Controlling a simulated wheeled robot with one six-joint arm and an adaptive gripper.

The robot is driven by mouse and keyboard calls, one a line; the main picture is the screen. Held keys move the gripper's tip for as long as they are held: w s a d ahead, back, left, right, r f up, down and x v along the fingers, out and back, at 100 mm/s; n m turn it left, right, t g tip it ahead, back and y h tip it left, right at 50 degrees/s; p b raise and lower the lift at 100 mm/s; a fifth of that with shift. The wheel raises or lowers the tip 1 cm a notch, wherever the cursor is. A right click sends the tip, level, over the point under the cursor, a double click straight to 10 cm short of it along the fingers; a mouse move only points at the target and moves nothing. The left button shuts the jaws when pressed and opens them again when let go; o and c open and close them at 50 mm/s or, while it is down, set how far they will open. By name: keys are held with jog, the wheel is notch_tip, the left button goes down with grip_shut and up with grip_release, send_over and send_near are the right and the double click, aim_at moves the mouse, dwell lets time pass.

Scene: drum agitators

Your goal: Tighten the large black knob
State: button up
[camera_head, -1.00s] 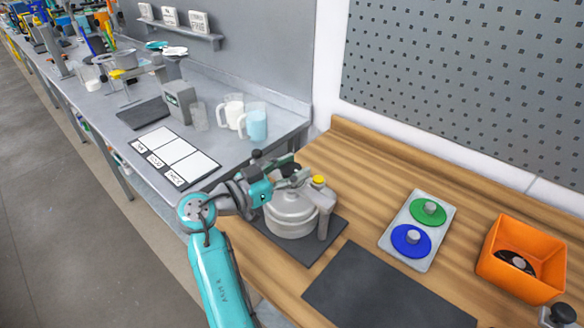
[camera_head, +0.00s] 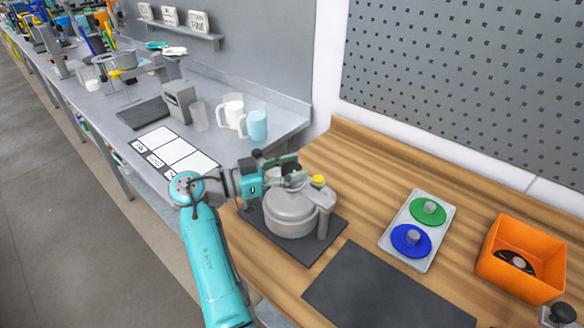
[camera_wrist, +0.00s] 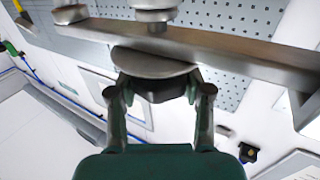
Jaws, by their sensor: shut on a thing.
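The drum agitator (camera_head: 291,213) is a grey lidded pot with a clamp arm and a side post, standing on a dark mat. My gripper (camera_head: 292,170) is at its upper left, level with the clamp arm. In the wrist view my gripper (camera_wrist: 158,88) has its two fingers on either side of a dark knob (camera_wrist: 160,92) and is shut on it. The knob sits directly against a round grey metal disc (camera_wrist: 150,63), beside a long metal bar (camera_wrist: 215,45). In the head view the knob is hidden by my gripper.
To the right are a tray (camera_head: 421,261) with green and blue discs and an orange bin (camera_head: 495,274). A dark mat (camera_head: 385,290) lies bare in front. A grey bench (camera_head: 285,112) with jugs stands behind left.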

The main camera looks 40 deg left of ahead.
aim_at(292, 168)
jog(key=o, duration=1.2)
jog(key=shift+r, duration=0.1)
notch_tip(292, 168, up, 10)
